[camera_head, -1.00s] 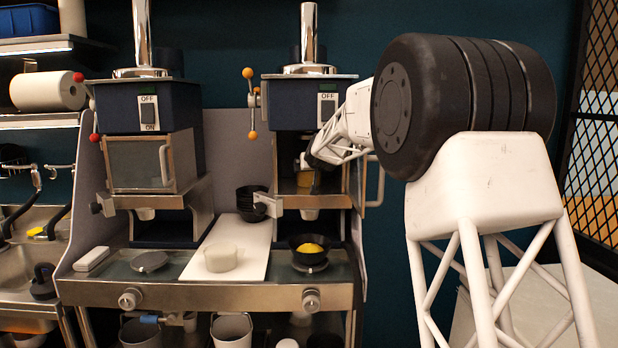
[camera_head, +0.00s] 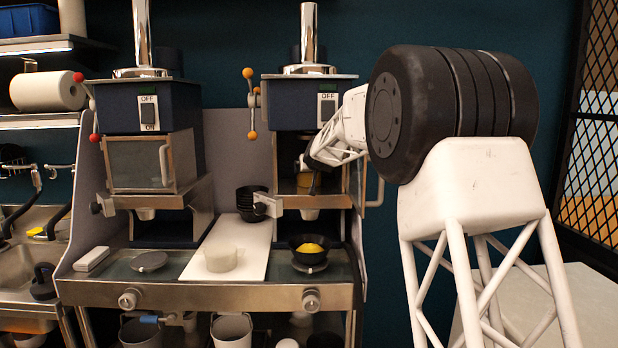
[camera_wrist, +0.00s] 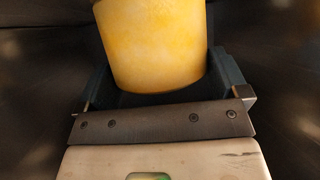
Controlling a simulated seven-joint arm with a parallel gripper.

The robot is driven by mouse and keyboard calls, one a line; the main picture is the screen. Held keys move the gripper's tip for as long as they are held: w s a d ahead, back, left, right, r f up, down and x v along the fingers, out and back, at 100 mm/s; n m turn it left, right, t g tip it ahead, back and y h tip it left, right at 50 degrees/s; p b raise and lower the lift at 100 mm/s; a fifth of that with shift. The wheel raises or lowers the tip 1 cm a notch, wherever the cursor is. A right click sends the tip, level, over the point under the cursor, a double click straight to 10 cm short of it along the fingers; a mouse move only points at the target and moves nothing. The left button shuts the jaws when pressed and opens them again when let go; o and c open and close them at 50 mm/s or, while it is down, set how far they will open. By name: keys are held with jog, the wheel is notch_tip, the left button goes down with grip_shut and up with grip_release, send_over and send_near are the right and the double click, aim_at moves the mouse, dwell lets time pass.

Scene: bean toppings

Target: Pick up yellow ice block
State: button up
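The yellow ice block (camera_wrist: 155,40) fills the upper middle of the wrist view, a smooth, rounded block. It sits between the two fingers of my gripper (camera_wrist: 165,75), one on each side and spread wide. The fingers are very close to its sides, and I cannot tell whether they touch. In the head view the yellow block (camera_head: 305,180) shows partly inside the right machine's compartment. My gripper (camera_head: 315,183) reaches in there from the right, and its fingers are mostly hidden.
The machine's open door and handle (camera_head: 373,185) stand close to my arm. Below, a black bowl (camera_head: 296,257) with yellow contents rests on a round plate. A white cutting board (camera_head: 250,235) with a pale round block (camera_head: 221,259) and stacked black bowls (camera_head: 251,193) are to the left.

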jog(key=c, duration=0.5)
jog(key=shift+r, duration=0.15)
jog(key=shift+r, duration=0.7)
jog(key=s+a, duration=0.4)
jog(key=s, duration=0.5)
jog(key=s+a, duration=0.4)
jog(key=s, duration=0.6)
jog(key=s+a, duration=0.4)
jog(key=s, duration=0.6)
jog(key=shift+s+a, duration=0.15)
jog(key=shift+s, duration=0.1)
